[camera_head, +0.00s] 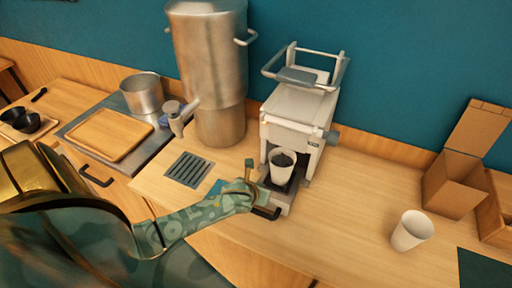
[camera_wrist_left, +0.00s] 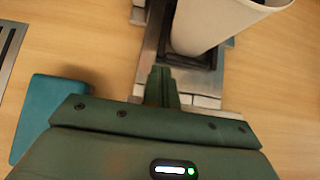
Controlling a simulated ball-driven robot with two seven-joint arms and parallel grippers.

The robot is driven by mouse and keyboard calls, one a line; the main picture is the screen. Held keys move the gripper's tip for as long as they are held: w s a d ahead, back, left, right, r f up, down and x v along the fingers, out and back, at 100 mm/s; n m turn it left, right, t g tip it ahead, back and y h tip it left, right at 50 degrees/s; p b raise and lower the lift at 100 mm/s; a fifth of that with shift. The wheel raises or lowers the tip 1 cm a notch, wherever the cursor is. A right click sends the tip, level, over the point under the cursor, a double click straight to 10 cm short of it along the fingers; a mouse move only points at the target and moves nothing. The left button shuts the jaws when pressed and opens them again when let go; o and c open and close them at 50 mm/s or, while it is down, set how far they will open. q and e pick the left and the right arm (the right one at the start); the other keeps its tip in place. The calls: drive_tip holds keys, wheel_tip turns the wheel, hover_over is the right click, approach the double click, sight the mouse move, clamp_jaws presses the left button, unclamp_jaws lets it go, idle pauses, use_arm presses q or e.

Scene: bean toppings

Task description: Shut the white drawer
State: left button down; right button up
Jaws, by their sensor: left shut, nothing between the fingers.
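The white drawer (camera_head: 283,203) sticks out from the base of the white machine (camera_head: 291,130), with a dark handle (camera_head: 267,213) at its front. A white cup (camera_head: 282,170) with dark contents stands upright in it. In the left wrist view, the drawer (camera_wrist_left: 206,102) and the cup (camera_wrist_left: 210,22) show just beyond my fingers. My left gripper (camera_head: 262,191) is shut and empty at the drawer's front left; it also shows in the left wrist view (camera_wrist_left: 162,72). I cannot tell whether it touches the drawer. My right gripper is not in view.
A metal urn (camera_head: 212,75) stands left of the machine, with a drip grate (camera_head: 188,169) before it. A teal object (camera_wrist_left: 45,112) lies beside my gripper. Another white cup (camera_head: 411,231) and cardboard boxes (camera_head: 455,185) stand to the right. The counter between machine and cup is clear.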

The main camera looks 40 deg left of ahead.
use_arm(q)
drive_tip(key=shift+x, duration=0.8)
drive_tip(key=w, duration=0.2)
drive_tip(key=w+a, duration=0.1)
drive_tip(key=w, duration=0.2)
drive_tip(key=w+a, duration=0.1)
drive_tip(key=w, duration=0.2)
drive_tip(key=shift+w+f+b, duration=0.15)
drive_tip(key=shift+w+b, duration=0.05)
drive_tip(key=shift+b, duration=0.15)
drive_tip(key=shift+w+a, duration=0.1)
drive_tip(key=shift+w, duration=0.3)
drive_tip(key=shift+r, duration=0.25)
